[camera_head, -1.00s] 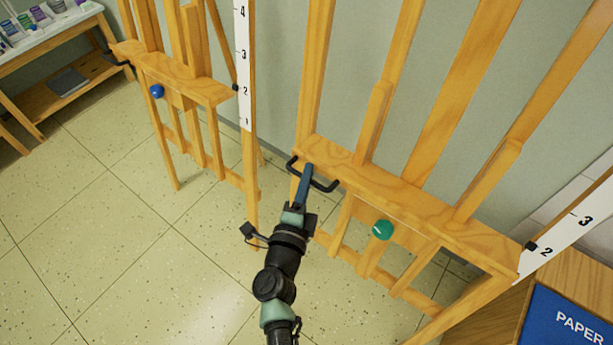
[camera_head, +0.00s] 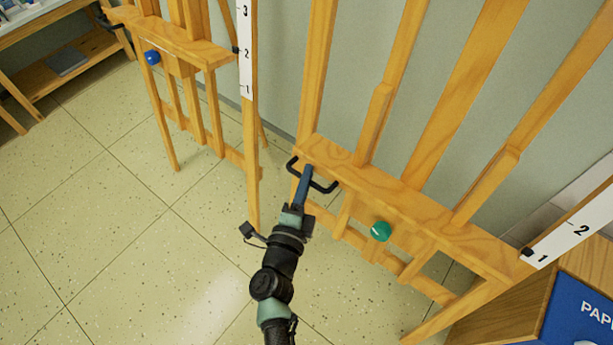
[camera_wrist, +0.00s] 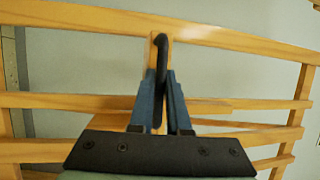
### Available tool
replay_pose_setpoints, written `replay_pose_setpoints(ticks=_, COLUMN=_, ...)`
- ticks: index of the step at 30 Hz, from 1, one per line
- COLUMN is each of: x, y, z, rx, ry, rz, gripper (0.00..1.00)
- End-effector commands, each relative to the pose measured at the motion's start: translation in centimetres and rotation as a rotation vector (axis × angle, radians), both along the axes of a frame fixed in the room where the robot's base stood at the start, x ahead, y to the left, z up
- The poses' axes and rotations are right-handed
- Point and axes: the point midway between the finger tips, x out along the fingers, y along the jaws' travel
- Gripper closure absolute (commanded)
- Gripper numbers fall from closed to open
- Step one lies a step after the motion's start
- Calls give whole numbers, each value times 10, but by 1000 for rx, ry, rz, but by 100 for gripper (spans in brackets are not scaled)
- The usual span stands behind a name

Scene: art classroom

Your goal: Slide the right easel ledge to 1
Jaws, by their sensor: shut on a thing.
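The right easel's wooden ledge (camera_head: 415,205) crosses the easel's posts, with a black handle (camera_head: 326,188) at its left end and a green knob (camera_head: 381,231) on its front. The black pointer (camera_head: 527,252) at its right end sits at about 1 on the white scale (camera_head: 575,236). My gripper (camera_head: 307,172) is shut on the handle. In the wrist view the black handle (camera_wrist: 161,60) stands between my gripper's blue fingers (camera_wrist: 161,100), which hide part of it.
The left easel's ledge (camera_head: 180,44) has a blue knob (camera_head: 152,57), and its pointer is near 2 on its own scale (camera_head: 246,60). A wooden cabinet with a blue PAPER label (camera_head: 585,318) stands at the lower right. The tiled floor (camera_head: 130,230) is clear at left.

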Motion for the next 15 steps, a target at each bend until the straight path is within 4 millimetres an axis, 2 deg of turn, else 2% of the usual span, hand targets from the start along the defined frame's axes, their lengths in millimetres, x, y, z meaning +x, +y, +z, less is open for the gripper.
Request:
replay_pose_setpoints(ticks=1, x=-3, y=2, z=-9, rx=3, ry=19, rz=6, gripper=80)
replay_pose_setpoints(ticks=5, x=-3, y=2, z=-8, rx=3, ry=17, rz=5, gripper=56)
replay_pose_setpoints(ticks=15, x=-5, y=2, z=-5, rx=1, ry=10, rz=4, gripper=55)
